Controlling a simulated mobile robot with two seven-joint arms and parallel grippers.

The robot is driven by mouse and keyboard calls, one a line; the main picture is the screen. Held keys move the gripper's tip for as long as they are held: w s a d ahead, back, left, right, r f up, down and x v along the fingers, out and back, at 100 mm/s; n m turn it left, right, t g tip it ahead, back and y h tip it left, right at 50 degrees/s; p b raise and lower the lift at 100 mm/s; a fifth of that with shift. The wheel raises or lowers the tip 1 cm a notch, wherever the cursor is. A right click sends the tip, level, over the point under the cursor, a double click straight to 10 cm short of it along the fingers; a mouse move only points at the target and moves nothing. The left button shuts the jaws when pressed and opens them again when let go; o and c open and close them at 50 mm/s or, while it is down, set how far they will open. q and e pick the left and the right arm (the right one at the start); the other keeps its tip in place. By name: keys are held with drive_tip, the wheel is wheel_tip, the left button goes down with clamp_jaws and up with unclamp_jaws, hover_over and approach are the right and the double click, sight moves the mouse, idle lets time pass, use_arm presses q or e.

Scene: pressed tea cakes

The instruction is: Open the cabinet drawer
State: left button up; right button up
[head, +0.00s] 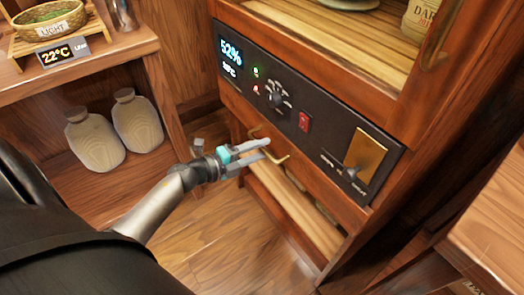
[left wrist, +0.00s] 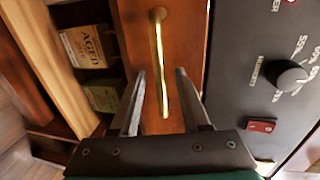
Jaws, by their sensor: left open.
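The cabinet drawer (left wrist: 188,35) is a narrow reddish wood front just below the dark control panel. It looks shut, though the head view hides part of it behind my gripper. Its thin brass handle (head: 283,158) shows in the left wrist view as a long bar (left wrist: 158,45). My left gripper (head: 267,149) is open at the handle; in the left wrist view its fingertips (left wrist: 160,72) lie on either side of the bar. A gap shows between bar and fingers, and I cannot tell how deep the bar sits. My right gripper is not in view.
The control panel (head: 318,128) carries a display, knobs and a red switch (head: 305,122). Below the drawer is an open light wood shelf (head: 290,205) with boxed tea (left wrist: 85,47). A side shelf at left holds two pale jars (head: 137,122). A wooden surface (head: 490,225) stands at right.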

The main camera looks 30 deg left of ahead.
use_arm(q)
drive_tip(key=shift+w+d+f, duration=0.1)
drive_tip(key=shift+w+d, duration=0.15)
drive_tip(key=shift+w, duration=0.3)
drive_tip(key=shift+c, duration=0.3)
clamp_jaws()
idle(0.8)
